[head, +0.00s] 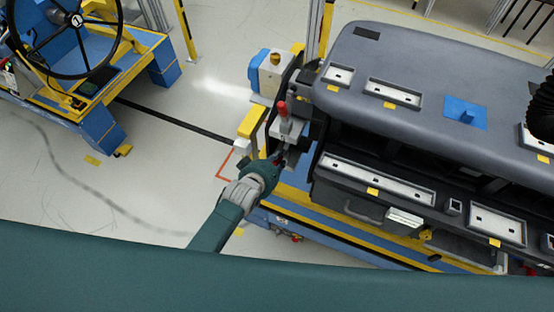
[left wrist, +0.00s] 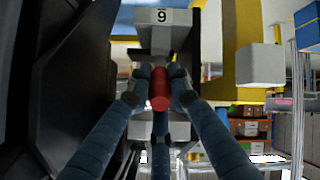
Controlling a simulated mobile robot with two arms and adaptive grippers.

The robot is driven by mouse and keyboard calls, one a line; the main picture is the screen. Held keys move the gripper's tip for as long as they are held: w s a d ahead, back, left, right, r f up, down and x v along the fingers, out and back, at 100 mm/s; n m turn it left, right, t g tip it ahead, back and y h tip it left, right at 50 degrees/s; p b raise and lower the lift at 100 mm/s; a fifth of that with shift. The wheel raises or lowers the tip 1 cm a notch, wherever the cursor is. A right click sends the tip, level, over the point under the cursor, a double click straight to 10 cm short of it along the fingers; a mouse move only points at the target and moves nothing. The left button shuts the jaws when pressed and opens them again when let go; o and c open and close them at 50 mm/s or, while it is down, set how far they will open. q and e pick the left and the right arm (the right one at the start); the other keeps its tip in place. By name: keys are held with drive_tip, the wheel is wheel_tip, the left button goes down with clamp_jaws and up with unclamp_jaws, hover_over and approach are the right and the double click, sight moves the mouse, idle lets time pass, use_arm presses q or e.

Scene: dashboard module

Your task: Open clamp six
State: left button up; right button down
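A red clamp handle (left wrist: 160,88) points towards the left wrist camera, with grey clamp parts behind it. A white plate (left wrist: 161,16) above it bears a digit that reads as 9 or an upside-down 6. My left gripper (left wrist: 159,84) has its dark fingertips close in on both sides of this handle and appears shut on it. In the head view, my left gripper (head: 278,160) is at the left end of the dashboard module, with a bit of red at its fingertips. Another red handle (head: 282,108) stands upright just beyond it. My right gripper is not in view.
The grey dashboard module (head: 430,75) fills the right of the head view on a blue and yellow frame. A yellow and blue stand with a steering wheel (head: 75,35) is at the upper left. The floor between is mostly clear. A black panel (left wrist: 75,80) flanks the clamp.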

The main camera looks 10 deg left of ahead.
use_arm(q)
drive_tip(key=o, duration=0.4)
drive_tip(key=shift+w+a+r, duration=0.1)
drive_tip(key=shift+w+r, duration=0.2)
drive_tip(key=shift+r, duration=0.15)
drive_tip(key=shift+o, duration=0.2)
drive_tip(key=shift+s+f, duration=0.1)
drive_tip(key=shift+f, duration=0.1)
drive_tip(key=shift+s+a, duration=0.1)
drive_tip(key=shift+s, duration=0.25)
drive_tip(key=v, duration=1.1)
drive_tip(key=shift+s+r, duration=0.1)
drive_tip(key=shift+r, duration=0.05)
